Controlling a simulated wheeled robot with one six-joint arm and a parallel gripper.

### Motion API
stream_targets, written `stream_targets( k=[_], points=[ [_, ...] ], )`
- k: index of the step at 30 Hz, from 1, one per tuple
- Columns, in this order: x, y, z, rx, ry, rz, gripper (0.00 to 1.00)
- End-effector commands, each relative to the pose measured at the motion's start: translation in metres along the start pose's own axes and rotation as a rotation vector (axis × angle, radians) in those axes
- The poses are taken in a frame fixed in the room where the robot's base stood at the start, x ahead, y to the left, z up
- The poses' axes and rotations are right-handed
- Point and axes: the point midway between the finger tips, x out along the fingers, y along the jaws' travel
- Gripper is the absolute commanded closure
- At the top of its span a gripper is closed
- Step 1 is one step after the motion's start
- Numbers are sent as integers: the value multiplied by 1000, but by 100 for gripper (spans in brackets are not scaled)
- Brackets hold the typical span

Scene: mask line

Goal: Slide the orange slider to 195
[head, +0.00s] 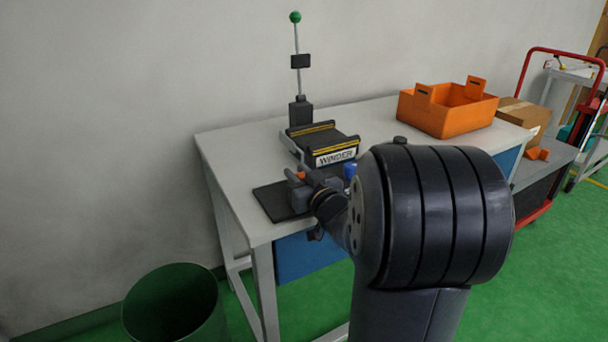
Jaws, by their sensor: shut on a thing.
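A dark device labelled WINDER (335,157) stands on the table, with yellow stripes along its top. A small orange piece, the orange slider (301,175), shows at the tips of my gripper (298,180), just in front of the winder. My gripper is shut on it, and the fingers hide most of it. No scale or numbers can be read from here, so the slider's setting cannot be told. My own arm fills the right foreground and covers the area to the right of the gripper.
A black mat (273,203) lies on the white table (232,150) below the gripper. A post with a green ball (295,17) rises behind the winder. An orange crate (447,116) and a cardboard box (523,114) stand right. A green bin (172,305) stands front left.

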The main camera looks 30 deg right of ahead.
Motion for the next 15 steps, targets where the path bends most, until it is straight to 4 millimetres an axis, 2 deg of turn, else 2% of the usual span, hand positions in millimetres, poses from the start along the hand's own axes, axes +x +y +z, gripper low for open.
stream_targets(
  k=[8,9,15],
  points=[
    [0,-4,0,0,0,-1,100],
    [0,-4,0,0,0,-1,76],
    [0,-3,0,0,0,-1,59]
  ],
)
